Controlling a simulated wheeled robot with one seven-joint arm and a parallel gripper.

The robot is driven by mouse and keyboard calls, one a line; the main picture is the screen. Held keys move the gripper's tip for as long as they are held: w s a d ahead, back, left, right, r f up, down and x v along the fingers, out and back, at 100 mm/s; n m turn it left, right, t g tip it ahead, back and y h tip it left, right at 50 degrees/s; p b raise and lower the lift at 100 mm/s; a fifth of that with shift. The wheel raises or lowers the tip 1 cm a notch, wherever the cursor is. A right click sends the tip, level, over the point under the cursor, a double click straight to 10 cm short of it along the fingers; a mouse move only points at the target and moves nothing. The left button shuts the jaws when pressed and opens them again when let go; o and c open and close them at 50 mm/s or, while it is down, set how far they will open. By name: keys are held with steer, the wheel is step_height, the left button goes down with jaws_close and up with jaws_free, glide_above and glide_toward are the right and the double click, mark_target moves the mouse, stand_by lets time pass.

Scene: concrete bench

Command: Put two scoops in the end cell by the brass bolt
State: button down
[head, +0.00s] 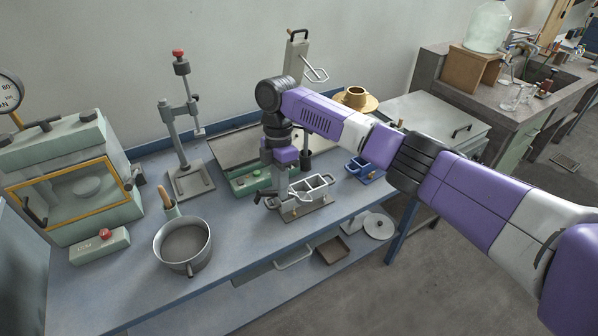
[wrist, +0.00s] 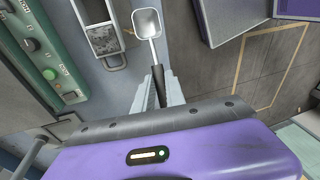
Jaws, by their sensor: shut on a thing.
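My gripper (head: 272,200) is shut on the dark handle of a scoop (wrist: 147,23). In the wrist view its square, pale bowl points away from the jaws, and I see no mix in it. The grey metal mould (head: 311,186) with open cells stands on a flat plate just right of my gripper in the head view. It seems to be the grey frame (wrist: 104,40) left of the scoop in the wrist view, where one cell looks speckled grey. A pot (head: 184,262) of grey mix stands on the left of the bench.
A green control box (head: 250,182) sits behind my gripper. A blue tray (head: 366,172) is right of the mould. A stand with a red knob (head: 179,55) rises at the back left. The bench's front edge is close below the mould.

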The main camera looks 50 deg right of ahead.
steer(key=d+r+n+h, duration=0.1)
steer(key=n, duration=0.4)
steer(key=s+d+r+n+t+h, duration=0.1)
steer(key=d+n+h, duration=0.1)
steer(key=n, duration=0.3)
steer(key=s+d+r+n+t+h, duration=0.1)
steer(key=n, duration=0.4)
steer(key=shift+d+r+n+h, duration=0.2)
steer(key=shift+d+n+h, duration=0.1)
steer(key=shift+d+h, duration=0.1)
steer(key=shift+s+a+n+t, duration=0.1)
steer(key=shift+s+n+t, duration=0.2)
steer(key=shift+n+t, duration=0.7)
steer(key=shift+r+n, duration=0.1)
steer(key=shift+n, duration=0.2)
